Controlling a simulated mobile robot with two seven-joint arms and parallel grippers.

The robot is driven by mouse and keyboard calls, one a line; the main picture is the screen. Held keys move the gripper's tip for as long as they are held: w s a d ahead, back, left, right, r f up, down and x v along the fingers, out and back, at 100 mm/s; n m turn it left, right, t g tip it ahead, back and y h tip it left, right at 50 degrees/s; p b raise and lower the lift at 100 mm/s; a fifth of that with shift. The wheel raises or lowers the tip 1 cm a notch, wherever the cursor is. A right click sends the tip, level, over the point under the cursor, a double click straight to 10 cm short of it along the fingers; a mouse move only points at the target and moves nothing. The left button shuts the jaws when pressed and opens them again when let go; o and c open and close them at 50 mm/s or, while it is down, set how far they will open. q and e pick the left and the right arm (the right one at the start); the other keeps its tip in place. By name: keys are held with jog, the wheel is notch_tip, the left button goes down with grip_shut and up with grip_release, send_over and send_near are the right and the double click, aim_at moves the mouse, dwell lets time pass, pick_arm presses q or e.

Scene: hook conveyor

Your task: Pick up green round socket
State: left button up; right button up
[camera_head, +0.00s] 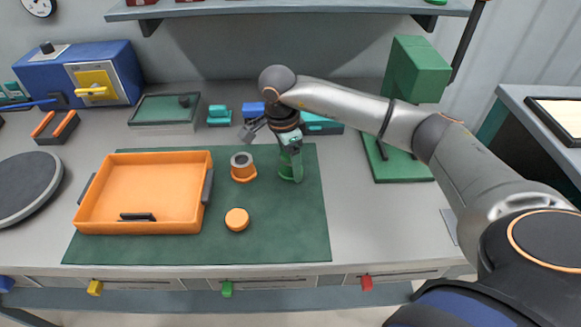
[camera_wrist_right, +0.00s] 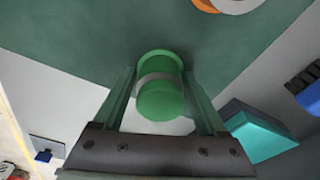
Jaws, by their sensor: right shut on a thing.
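The green round socket (camera_wrist_right: 162,98) stands between the fingers of my right gripper (camera_wrist_right: 163,105) in the right wrist view. It is a green cylinder with a grey band. In the head view the socket (camera_head: 286,170) is partly hidden by my right gripper (camera_head: 291,168), on the right part of the green mat (camera_head: 290,225). The right gripper is shut on it, fingers pointing down. I cannot tell whether the socket touches the mat. My left gripper is not in view.
An orange and grey round piece (camera_head: 243,168) and an orange disc (camera_head: 237,219) lie on the mat to the left. An orange tray (camera_head: 150,228) is farther left. A green stand (camera_head: 403,168) is at right. The mat's front right is clear.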

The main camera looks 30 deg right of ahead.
grip_shut()
jog(key=shift+r, duration=0.1)
